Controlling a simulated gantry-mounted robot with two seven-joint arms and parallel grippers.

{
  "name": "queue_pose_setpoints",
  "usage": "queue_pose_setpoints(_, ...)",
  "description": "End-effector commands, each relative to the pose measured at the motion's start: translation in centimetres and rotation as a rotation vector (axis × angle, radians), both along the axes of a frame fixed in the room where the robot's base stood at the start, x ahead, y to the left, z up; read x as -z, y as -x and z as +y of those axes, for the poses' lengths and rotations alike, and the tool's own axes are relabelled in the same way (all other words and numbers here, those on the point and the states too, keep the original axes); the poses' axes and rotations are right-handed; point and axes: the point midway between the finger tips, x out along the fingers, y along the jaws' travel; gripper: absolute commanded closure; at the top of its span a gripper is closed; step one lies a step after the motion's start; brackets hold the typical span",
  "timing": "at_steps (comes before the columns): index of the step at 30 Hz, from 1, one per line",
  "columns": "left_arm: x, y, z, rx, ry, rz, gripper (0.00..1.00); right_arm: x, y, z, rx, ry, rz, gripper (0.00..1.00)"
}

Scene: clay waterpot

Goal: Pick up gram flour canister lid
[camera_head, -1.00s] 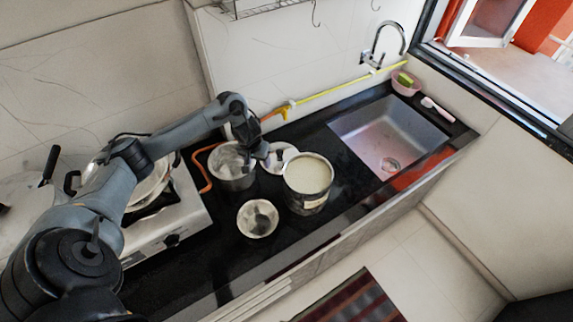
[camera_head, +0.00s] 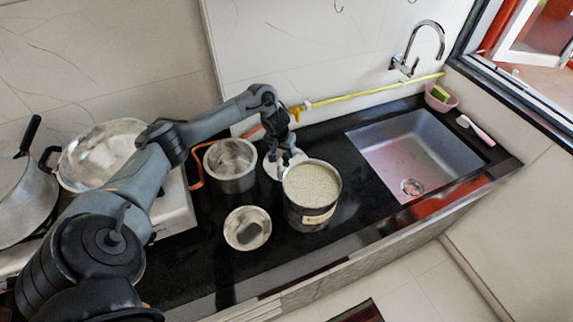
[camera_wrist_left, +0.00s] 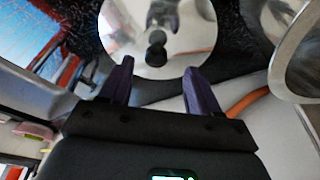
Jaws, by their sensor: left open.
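The canister lid (camera_head: 270,168) is a round shiny disc lying on the black counter, behind and left of the open canister. In the wrist view the lid (camera_wrist_left: 125,38) shows its mirror-like top and a small black knob near its middle. The canister (camera_head: 306,217) is metal, with a label, and is filled with a pale grainy substance. My left gripper (camera_head: 286,161) is over the lid and partly hides it. In the wrist view the left gripper (camera_wrist_left: 159,82) is open and empty, its purple fingers pointing toward the lid, with the knob ahead between them. My right gripper is not in view.
An empty steel pot (camera_head: 231,172) stands left of the lid. A steel bowl (camera_head: 247,235) with a dark patch inside sits in front. The sink (camera_head: 415,150) is to the right, the stove with pans to the left. A yellow pipe (camera_head: 360,97) runs along the wall.

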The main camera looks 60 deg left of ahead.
Motion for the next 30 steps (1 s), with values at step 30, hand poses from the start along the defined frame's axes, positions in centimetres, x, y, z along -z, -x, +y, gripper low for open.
queue_pose_setpoints(30, 5.1, -1.6, 0.6, 0.001, -0.001, -0.001, 0.65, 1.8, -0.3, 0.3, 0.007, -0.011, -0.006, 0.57)
